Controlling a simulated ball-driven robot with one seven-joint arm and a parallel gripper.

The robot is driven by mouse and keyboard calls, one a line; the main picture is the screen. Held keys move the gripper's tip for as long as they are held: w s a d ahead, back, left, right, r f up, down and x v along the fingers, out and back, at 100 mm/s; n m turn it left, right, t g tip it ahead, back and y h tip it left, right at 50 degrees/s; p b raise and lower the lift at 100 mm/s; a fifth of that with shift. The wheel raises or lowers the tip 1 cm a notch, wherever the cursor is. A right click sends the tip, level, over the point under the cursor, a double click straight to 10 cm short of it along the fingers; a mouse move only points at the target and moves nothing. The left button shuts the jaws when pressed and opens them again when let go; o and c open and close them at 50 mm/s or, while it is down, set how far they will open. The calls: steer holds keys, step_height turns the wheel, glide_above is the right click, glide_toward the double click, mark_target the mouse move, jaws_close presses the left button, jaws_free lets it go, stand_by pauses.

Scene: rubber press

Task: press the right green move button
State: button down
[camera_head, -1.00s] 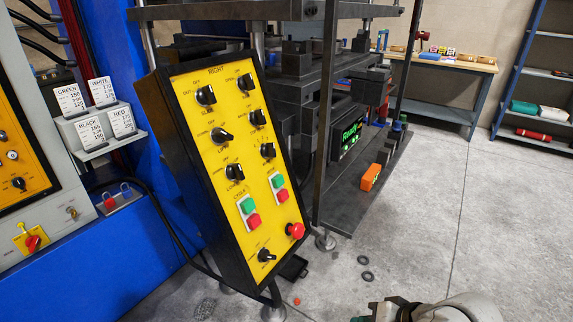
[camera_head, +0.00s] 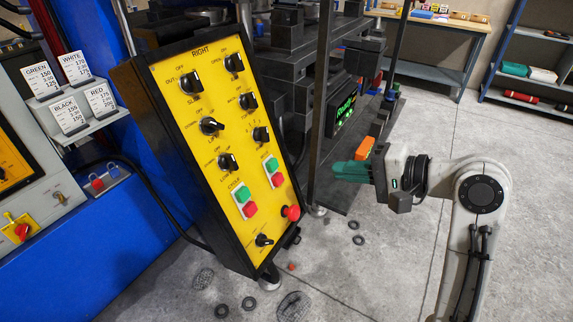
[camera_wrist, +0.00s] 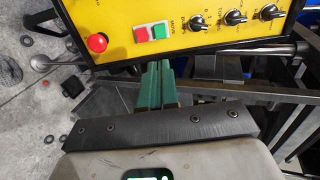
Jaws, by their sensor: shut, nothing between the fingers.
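The yellow control panel (camera_head: 215,140) marked RIGHT stands tilted in a black housing. The right green move button (camera_head: 271,164) is on its right side, above a red one; in the wrist view this green button (camera_wrist: 160,30) is beside the red one, near the word MOVE. My gripper (camera_head: 335,170) has teal fingers, shut and empty. It is to the right of the panel in the head view, with fingers pointing left towards it. In the wrist view the fingertips (camera_wrist: 158,64) appear just below the panel edge, apparently apart from the button.
A red knob (camera_head: 291,212) sticks out from the panel below the move buttons. Another green button (camera_head: 242,194) with a red one is to the left. A dark press frame (camera_head: 317,110) stands behind. An orange object (camera_head: 365,147) is behind my gripper. Open floor lies to the right.

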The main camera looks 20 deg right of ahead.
mark_target(275, 166)
steer(key=p+x, duration=0.1)
steer(key=x, duration=1.3)
steer(key=shift+p, duration=0.35)
steer(key=shift+s, duration=0.1)
